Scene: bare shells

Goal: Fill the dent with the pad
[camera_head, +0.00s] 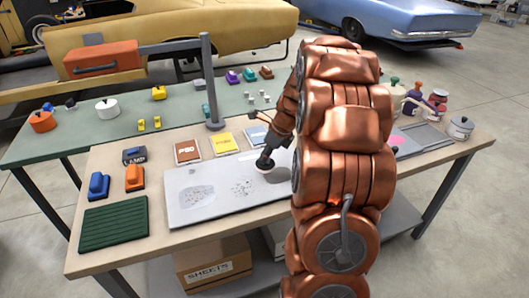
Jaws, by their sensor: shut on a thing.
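A pale grey panel (215,212) lies flat on the wooden-topped bench. A darker grey oval patch (197,200) marks its left part, and a speckled patch (243,187) lies right of that; I cannot tell from shading which is the dent. My gripper (265,158) points down over the panel's back middle, right of the speckled patch. It is shut on a small dark round pad (265,166) with a pale edge, low at the panel; I cannot tell whether it touches. My copper arm hides the panel's right part.
Blue (98,185) and orange (134,177) blocks and a dark green ribbed mat (113,223) lie left of the panel. Brown (187,151) and yellow (224,143) sheets lie behind it. A grey post (208,80) carries an orange lamp (101,58). Bottles (413,98) stand at right.

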